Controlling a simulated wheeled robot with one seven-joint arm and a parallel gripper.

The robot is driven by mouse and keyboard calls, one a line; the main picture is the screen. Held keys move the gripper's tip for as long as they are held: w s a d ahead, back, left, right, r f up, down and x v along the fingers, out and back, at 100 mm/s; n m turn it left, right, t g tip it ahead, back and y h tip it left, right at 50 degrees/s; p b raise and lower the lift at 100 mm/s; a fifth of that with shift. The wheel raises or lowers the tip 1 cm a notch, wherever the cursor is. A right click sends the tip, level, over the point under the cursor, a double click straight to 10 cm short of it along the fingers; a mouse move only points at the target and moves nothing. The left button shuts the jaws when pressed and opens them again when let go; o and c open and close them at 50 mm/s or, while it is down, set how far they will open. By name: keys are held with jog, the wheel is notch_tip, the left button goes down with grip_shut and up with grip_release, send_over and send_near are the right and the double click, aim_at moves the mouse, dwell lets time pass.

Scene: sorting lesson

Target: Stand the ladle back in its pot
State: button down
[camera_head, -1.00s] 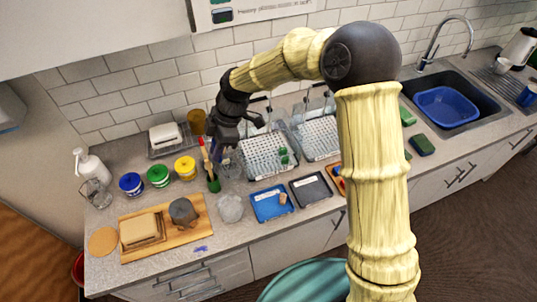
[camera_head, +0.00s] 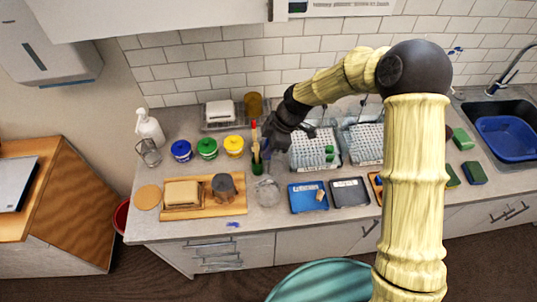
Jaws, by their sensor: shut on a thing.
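My gripper (camera_head: 274,143) is dark and hangs over the counter, just right of a small dark-green pot (camera_head: 257,168). Upright utensils (camera_head: 254,137), one with a red end, stand in that pot. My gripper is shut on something. The held thing is too small and too hidden by the dark fingers to make out, so I cannot tell its shape or tilt. I cannot pick out the ladle for sure. A mustard-brown pot (camera_head: 253,104) stands at the back by the wall, and I cannot tell which pot belongs to the ladle.
White perforated racks (camera_head: 314,148) stand close right of my gripper. Blue (camera_head: 305,200) and dark (camera_head: 349,192) trays lie in front. Blue (camera_head: 181,151), green (camera_head: 207,148) and yellow (camera_head: 234,146) lidded tubs stand left. A wooden board (camera_head: 205,209) and a clear rounded thing (camera_head: 267,192) are nearer.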

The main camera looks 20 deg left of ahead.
notch_tip(320, 180, down, 4)
jog(key=shift+r+p, duration=0.15)
jog(key=shift+p, duration=0.8)
jog(key=shift+f, duration=0.25)
jog(key=shift+f+b, duration=0.1)
jog(key=shift+b, duration=0.2)
jog(key=c, duration=1.4)
grip_release()
jog(key=b+v, duration=0.3)
jog(key=v, duration=0.9)
jog(key=shift+r+b, duration=0.2)
jog(key=shift+b, duration=0.15)
